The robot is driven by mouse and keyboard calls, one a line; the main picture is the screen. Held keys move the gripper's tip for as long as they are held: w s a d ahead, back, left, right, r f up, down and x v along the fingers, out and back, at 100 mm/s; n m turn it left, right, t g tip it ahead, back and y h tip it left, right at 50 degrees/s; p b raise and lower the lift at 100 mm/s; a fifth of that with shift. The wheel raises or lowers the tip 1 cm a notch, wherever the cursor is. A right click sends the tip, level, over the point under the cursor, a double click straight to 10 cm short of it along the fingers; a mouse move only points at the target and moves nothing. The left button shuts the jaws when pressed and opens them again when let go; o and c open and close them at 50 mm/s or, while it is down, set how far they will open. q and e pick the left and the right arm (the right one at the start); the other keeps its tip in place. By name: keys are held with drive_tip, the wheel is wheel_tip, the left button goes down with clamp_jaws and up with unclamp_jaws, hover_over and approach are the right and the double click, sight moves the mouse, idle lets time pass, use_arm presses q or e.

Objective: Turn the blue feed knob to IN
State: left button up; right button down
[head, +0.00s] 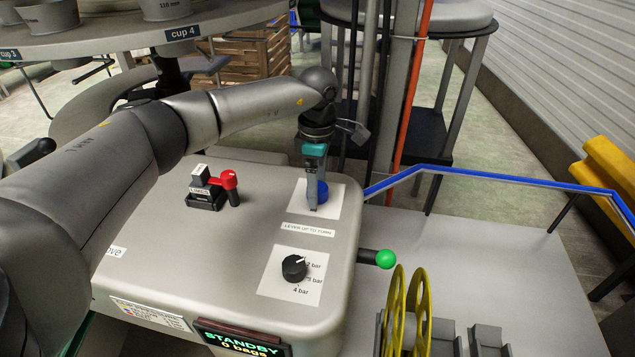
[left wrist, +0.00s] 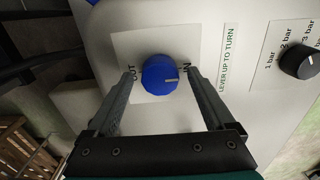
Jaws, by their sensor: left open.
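The blue feed knob (head: 322,188) sits on a white plate on top of the grey machine, partly hidden by my left gripper (head: 313,207) in the head view. In the left wrist view the knob (left wrist: 159,74) lies between the two open fingers, with gaps on both sides. OUT is printed left of it and IN right of it. A small pale mark shows on the knob's right part, toward the IN side; its exact direction is hard to tell. The green-ended lever (head: 385,259) sticks out sideways from the machine's right side. My right gripper is not in view.
A label "LEVER UP TO TURN" (head: 308,229) and a black bar dial (head: 294,268) lie nearer than the knob. A red-handled switch (head: 229,180) stands to the left. The display (head: 240,342) reads STANDBY. Yellow wheels (head: 405,312) stand at the lower right.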

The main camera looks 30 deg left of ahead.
use_arm(q)
wheel_tip(320, 180, up, 15)
drive_tip(key=p, duration=0.1)
drive_tip(key=shift+r, duration=0.15)
